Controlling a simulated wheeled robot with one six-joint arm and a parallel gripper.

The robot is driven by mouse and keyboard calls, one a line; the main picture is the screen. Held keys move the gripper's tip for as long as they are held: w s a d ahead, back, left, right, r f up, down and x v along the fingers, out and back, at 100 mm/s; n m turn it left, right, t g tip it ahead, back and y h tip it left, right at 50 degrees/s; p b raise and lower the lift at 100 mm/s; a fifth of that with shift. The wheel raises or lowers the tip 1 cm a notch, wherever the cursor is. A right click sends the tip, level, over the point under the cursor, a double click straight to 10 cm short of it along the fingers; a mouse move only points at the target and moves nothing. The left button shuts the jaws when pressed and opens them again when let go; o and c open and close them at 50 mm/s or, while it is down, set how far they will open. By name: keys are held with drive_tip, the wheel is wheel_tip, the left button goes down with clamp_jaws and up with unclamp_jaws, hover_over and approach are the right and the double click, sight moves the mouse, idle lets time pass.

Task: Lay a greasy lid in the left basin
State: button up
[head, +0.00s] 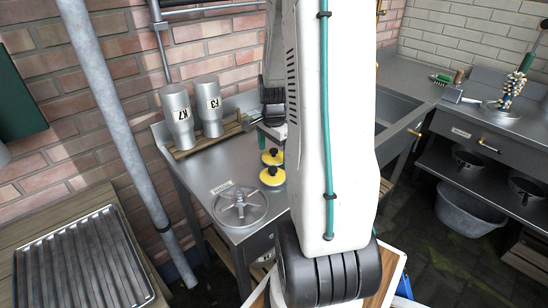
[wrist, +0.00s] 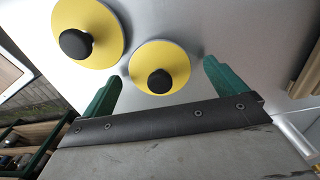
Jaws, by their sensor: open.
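Two yellow lids with black knobs lie on the steel table. In the head view, one lid (head: 272,158) is nearer the wall and the other (head: 272,177) is nearer the front; my arm covers part of their right sides. In the wrist view, one lid (wrist: 178,58) is between and just beyond the green fingertips. The other lid (wrist: 107,28) is up and to the left. My gripper (wrist: 161,76) is open and empty. I cannot tell which lid is greasy. A steel sink basin (head: 398,106) shows right of my arm; any basin further left is hidden.
Two steel churns, K7 (head: 180,117) and F3 (head: 209,105), stand on a wooden rack behind the lids. A spoked metal disc (head: 240,206) lies at the table's front. A grey pipe (head: 112,110) stands left of the table. A dark counter (head: 490,140) is at right.

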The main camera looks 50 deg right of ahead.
drive_tip(key=c, duration=1.2)
drive_tip(key=shift+r, duration=0.1)
